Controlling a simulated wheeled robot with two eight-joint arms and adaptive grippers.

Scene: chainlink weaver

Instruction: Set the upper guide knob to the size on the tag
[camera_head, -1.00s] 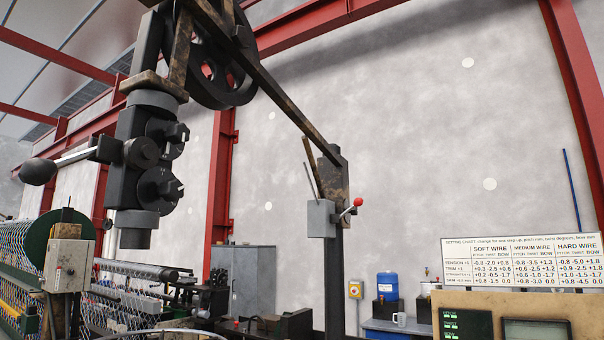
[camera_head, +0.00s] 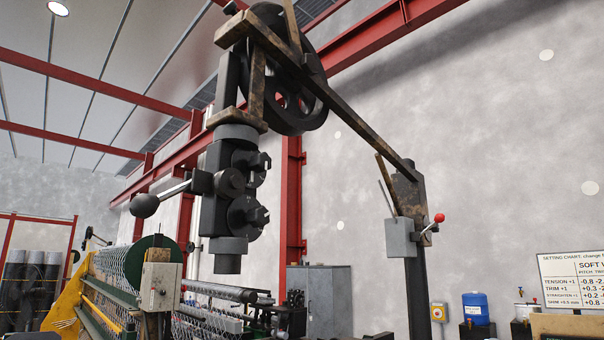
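A dark machine head (camera_head: 215,200) hangs from the rusty overhead frame. Two dark round dials with protruding knobs sit on its side: an upper knob (camera_head: 258,162) and a lower knob (camera_head: 256,214). Their marks are too small to read. A lever with a black ball end (camera_head: 145,205) sticks out to the left of the head. No size tag can be made out. Neither of my grippers is in view.
A large dark pulley wheel (camera_head: 295,95) sits above the head. A grey box with a red-knobbed lever (camera_head: 400,238) is on the post at right. A setting chart (camera_head: 580,278) is cut off at the right edge. Wire mesh (camera_head: 118,265) and a grey cabinet (camera_head: 325,300) stand below.

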